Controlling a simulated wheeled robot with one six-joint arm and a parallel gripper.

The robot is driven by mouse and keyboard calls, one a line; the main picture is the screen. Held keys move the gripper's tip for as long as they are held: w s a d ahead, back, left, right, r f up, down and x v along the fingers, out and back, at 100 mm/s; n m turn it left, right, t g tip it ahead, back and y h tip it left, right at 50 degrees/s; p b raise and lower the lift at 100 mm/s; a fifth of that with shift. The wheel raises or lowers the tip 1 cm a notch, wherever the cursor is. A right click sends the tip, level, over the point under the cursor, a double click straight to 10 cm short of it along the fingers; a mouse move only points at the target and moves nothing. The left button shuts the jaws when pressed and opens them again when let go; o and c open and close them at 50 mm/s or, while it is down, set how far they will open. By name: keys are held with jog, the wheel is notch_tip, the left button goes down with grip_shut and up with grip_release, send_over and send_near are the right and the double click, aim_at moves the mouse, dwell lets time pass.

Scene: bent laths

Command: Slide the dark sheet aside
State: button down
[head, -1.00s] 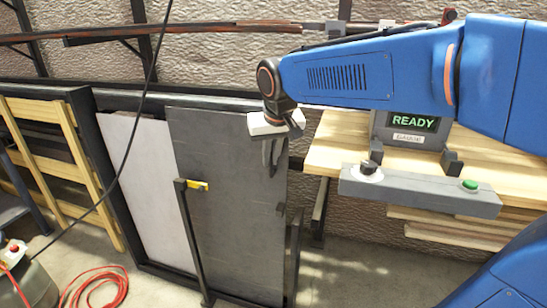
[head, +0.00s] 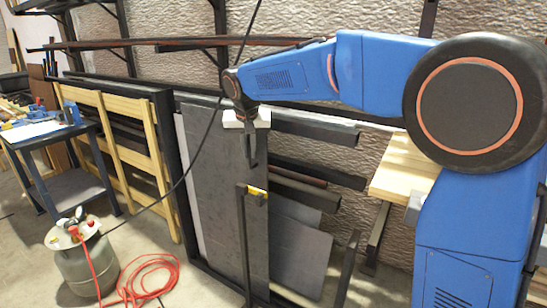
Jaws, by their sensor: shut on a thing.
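The dark sheet (head: 215,190) stands upright in a dark rack frame in the head view. A narrow strip of a pale sheet (head: 186,165) shows at its left edge. My gripper (head: 249,158) reaches down at the sheet's upper right edge and is shut on it. The fingers are small and partly merge with the dark sheet. To the right of the sheet, the rack's opening shows dark bars (head: 318,172) and a smaller grey sheet (head: 302,252) leaning low down.
A dark post (head: 243,235) with a yellow piece (head: 257,191) stands in front of the sheet. A grey gas cylinder (head: 85,262), red hose (head: 150,283) and blue table (head: 60,150) are at left. A black cable hangs across the view.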

jog(key=w+a, duration=0.1)
jog(key=a, duration=0.1)
jog(key=w+a, duration=0.4)
jog(key=a, duration=0.1)
jog(key=c, duration=1.8)
grip_release()
jog(key=shift+c, duration=0.2)
jog(key=shift+r, duration=0.15)
jog(key=v, duration=1.7)
jog(key=shift+a+r, duration=0.15)
